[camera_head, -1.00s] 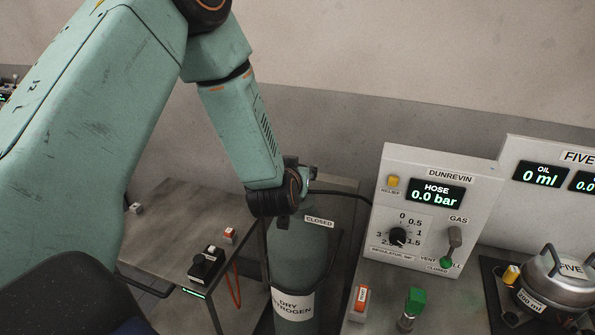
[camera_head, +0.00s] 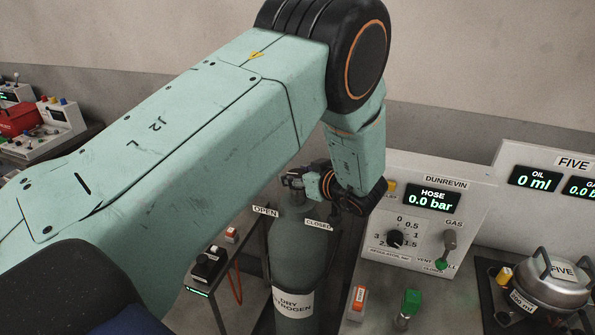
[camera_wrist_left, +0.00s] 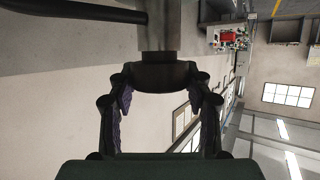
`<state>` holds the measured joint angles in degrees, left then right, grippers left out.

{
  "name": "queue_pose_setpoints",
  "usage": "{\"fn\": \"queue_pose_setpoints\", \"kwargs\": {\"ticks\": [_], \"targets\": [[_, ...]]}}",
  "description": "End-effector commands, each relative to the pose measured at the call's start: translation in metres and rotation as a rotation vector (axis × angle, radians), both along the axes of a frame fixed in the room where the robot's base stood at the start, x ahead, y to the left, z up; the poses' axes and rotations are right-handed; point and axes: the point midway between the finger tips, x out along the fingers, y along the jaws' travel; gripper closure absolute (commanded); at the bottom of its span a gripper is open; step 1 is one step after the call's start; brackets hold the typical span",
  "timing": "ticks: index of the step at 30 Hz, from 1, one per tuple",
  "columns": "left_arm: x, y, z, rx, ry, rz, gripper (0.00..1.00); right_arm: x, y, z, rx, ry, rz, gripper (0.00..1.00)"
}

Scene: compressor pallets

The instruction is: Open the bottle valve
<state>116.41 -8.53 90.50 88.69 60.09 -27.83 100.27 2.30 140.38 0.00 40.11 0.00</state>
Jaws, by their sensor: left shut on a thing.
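The dry nitrogen bottle (camera_head: 293,255) stands upright in the head view, a dark green cylinder with OPEN and CLOSED labels at its top. Its valve (camera_head: 291,181) sits on top, partly hidden by my left gripper (camera_head: 309,186). The gripper comes at the valve from the right, its arm arching over from the left. In the left wrist view, the fingertips of my left gripper (camera_wrist_left: 161,80) are shut on the dark round end of the valve (camera_wrist_left: 165,75), with a grey cylindrical body beyond it. My right gripper is not in view.
The Dunrevin panel (camera_head: 425,215) reads hose 0.0 bar, right of the bottle. A green-capped fitting (camera_head: 410,303) and an orange-and-white switch (camera_head: 358,300) are in front of it. A metal pot (camera_head: 555,285) stands at far right. A small bench (camera_head: 220,275) is left of the bottle.

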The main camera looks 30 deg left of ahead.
Motion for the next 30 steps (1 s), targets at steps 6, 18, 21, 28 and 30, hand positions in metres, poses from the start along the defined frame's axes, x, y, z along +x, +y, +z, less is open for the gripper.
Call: {"fn": "queue_pose_setpoints", "kwargs": {"ticks": [6, 18, 21, 28, 30], "targets": [[0.0, -0.001, -0.006, -0.005, 0.004, 0.161, 0.81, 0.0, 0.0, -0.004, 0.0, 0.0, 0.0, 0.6], [-0.002, 0.0, -0.005, -0.005, 0.004, 0.348, 0.81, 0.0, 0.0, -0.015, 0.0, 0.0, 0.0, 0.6], [-0.002, 0.0, -0.005, -0.003, 0.005, 0.366, 0.81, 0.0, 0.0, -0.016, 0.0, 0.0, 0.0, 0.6], [-0.002, 0.0, -0.004, -0.003, 0.006, 0.38, 0.81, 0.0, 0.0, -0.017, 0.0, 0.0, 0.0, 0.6], [-0.002, 0.0, -0.004, -0.003, 0.005, 0.382, 0.81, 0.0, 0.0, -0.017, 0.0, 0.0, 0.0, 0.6]]}}
